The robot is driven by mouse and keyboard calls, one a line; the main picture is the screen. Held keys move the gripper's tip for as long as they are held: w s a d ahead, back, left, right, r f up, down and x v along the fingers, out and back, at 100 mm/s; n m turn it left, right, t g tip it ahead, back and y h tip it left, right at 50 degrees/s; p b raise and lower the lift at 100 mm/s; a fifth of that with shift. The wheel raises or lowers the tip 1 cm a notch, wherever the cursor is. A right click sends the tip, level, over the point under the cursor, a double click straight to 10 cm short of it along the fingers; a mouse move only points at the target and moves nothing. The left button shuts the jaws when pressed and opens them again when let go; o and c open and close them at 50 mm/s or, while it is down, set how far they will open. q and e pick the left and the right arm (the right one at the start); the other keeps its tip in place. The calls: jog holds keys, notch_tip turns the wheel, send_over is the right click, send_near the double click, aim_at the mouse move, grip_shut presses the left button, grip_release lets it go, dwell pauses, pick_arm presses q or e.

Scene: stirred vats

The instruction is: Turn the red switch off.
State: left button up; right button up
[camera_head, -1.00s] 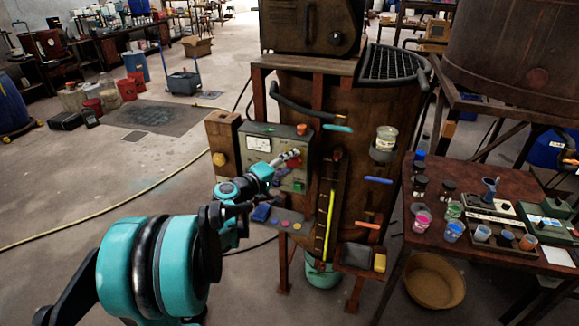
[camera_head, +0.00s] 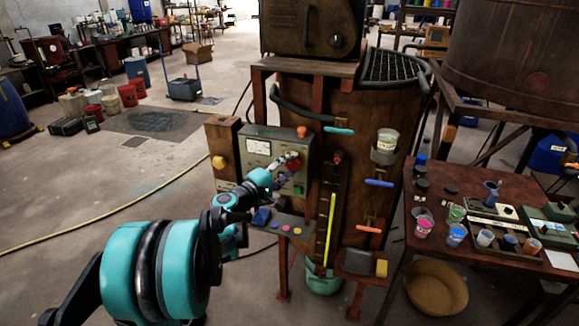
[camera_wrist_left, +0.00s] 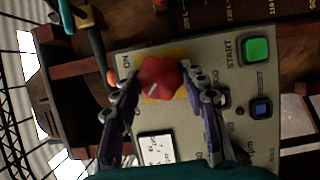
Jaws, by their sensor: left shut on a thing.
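The red switch (camera_wrist_left: 160,78) is a round lobed knob with a white mark, on a yellow plate (camera_wrist_left: 180,52) of the grey control panel. An "ON" label shows beside it in the wrist view; other lettering near it is hidden by a finger. My left gripper (camera_wrist_left: 157,82) has one finger on each side of the knob and is shut on it. In the head view my left gripper (camera_head: 286,162) is at the panel (camera_head: 258,134), with a bit of red at its fingertips. My right gripper is in neither view.
A green START button (camera_wrist_left: 257,50) and a blue button (camera_wrist_left: 261,108) sit close to the knob. A table with cups (camera_head: 470,180) stands at right; floor at left is open.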

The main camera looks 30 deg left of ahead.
pick_arm(q)
jog(key=o, duration=1.2)
jog(key=shift+c, duration=0.2)
jog(key=s+a, duration=0.2)
jog(key=s, duration=1)
